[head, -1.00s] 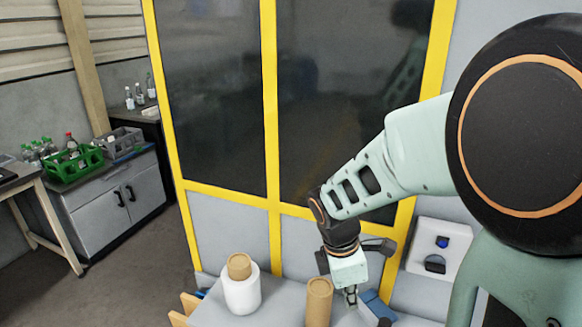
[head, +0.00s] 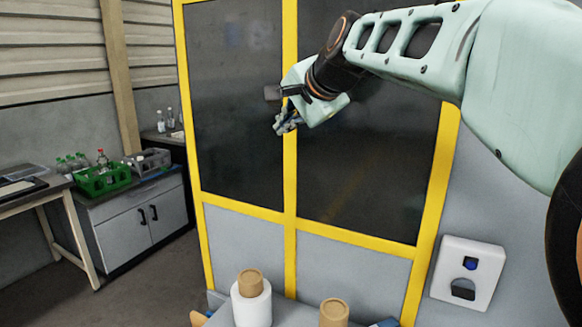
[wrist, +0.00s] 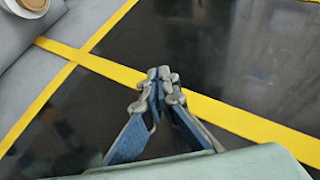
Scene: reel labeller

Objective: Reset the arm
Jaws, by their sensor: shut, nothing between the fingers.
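My gripper (head: 285,121) is raised in front of the dark, yellow-framed panels in the head view, well above the work surface. In the wrist view my gripper (wrist: 160,76) shows its fingertips together, with nothing between them. The arm reaches in from the right of the head view, its last part angled down to the left.
A white roll with a brown core (head: 251,302) and a brown cardboard tube (head: 334,313) stand on the surface below. The yellow-framed enclosure (head: 291,180) is behind my gripper. A white wall box (head: 467,272) is at right. A green bottle crate (head: 102,180) stands at left.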

